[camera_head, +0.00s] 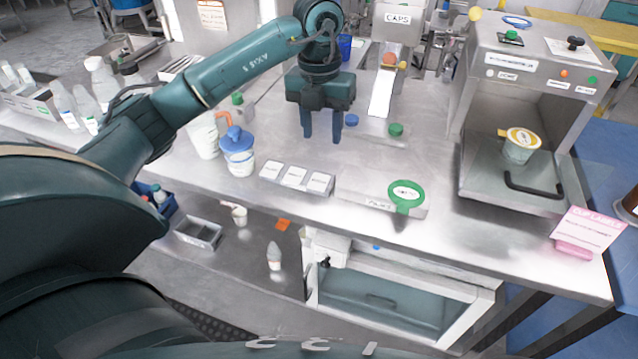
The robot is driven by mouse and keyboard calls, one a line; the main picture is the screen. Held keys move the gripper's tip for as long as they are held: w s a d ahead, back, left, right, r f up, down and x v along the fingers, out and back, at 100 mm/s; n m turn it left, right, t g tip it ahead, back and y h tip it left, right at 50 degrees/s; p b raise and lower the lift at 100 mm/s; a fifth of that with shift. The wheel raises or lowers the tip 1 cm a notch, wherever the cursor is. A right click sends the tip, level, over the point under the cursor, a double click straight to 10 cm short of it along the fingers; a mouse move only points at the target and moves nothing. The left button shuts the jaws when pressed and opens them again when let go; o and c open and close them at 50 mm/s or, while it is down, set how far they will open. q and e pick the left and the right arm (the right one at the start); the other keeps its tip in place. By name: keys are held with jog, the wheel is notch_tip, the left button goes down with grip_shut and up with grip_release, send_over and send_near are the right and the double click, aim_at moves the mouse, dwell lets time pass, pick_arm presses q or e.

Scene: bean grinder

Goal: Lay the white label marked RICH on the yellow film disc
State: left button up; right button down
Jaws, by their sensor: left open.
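A yellow disc (522,136) with a side tab lies on top of a cup (517,154) inside the grey machine at the right. A white patch with small dark marks shows in its middle; I cannot read it. A rack (297,179) with several white labels lies near the bench's front edge; their print is too small to tell which is RICH. My left gripper (322,130) points down with its fingers apart and empty, above the bench behind the rack. My right gripper is out of view.
A green disc (405,194) with a white centre lies on a holder at the front edge. A blue-lidded jug (238,152) stands left of the rack. A CAPS dispenser (397,30) stands behind. A pink sign (588,232) stands at the right corner. Bench between rack and dispenser is mostly clear.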

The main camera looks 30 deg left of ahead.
pick_arm(q)
jog(key=a, duration=0.1)
send_over(319, 181)
jog(key=f, duration=0.7)
jog(key=shift+s, duration=0.3)
jog(key=shift+w+f+p, duration=0.15)
jog(key=shift+f+p, duration=0.2)
jog(key=shift+f, duration=1.05)
jog(key=shift+w+f+p, duration=0.1)
jog(key=shift+f+p, duration=0.25)
jog(key=shift+f, duration=1.05)
jog(key=shift+c, duration=0.3)
jog(key=c, duration=0.6)
jog(key=shift+o, duration=0.2)
